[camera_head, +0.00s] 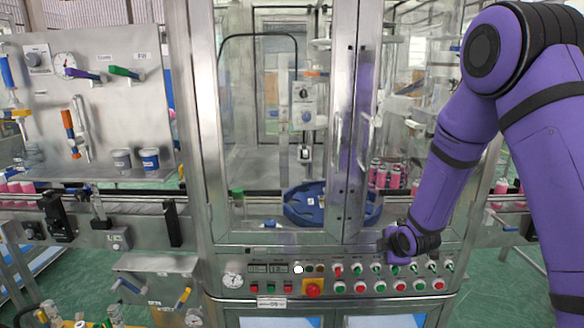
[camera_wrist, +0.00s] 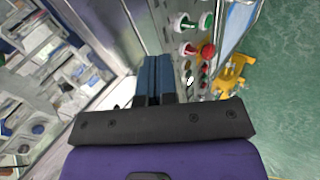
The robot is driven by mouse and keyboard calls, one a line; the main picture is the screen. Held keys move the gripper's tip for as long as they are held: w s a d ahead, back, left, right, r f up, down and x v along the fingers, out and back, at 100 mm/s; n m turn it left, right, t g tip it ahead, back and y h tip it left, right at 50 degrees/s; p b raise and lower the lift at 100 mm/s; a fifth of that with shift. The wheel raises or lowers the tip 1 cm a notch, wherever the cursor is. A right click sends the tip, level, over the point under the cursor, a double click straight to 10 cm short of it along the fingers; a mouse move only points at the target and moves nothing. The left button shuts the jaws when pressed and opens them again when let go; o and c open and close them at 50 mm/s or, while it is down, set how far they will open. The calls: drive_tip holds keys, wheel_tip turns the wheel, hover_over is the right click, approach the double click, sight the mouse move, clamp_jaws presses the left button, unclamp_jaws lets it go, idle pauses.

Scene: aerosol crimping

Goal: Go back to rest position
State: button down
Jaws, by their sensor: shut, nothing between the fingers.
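My purple arm reaches in from the right in the head view. My gripper (camera_head: 388,241) is in front of the crimping machine, just above its control panel (camera_head: 262,301). In the wrist view my gripper (camera_wrist: 154,60) shows two dark blue fingers pressed together with nothing between them. Red and green buttons (camera_wrist: 208,50) lie to the right of the fingers in the wrist view. I cannot tell whether the fingertips touch the panel.
The machine's glass doors (camera_head: 345,130) stand behind my gripper, with a blue round carrier (camera_head: 303,206) inside. A conveyor (camera_head: 150,203) runs to the left, and pink cans (camera_head: 381,177) stand inside at right. Green floor (camera_wrist: 285,100) is open at the right of the wrist view.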

drive_tip(key=s+d+r+m+h, duration=0.1)
drive_tip(key=s+r+m, duration=0.25)
drive_tip(key=r, duration=0.35)
drive_tip(key=s+d+r+m+g, duration=0.1)
drive_tip(key=s+r+m, duration=0.1)
drive_tip(key=s+r, duration=0.4)
drive_tip(key=s+d+r+m+h, duration=0.1)
drive_tip(key=s+d+r+m, duration=0.2)
drive_tip(key=r, duration=0.6)
drive_tip(key=s+r+m+g, duration=0.1)
drive_tip(key=s+r+m, duration=0.3)
drive_tip(key=s, duration=0.8)
drive_tip(key=s+a+r+m+g, duration=0.1)
drive_tip(key=s+r+m, duration=0.3)
drive_tip(key=s, duration=0.9)
drive_tip(key=shift+r+m+y, duration=0.3)
drive_tip(key=shift+r+m, duration=0.05)
drive_tip(key=shift+m, duration=0.2)
drive_tip(key=shift+w+a, duration=0.1)
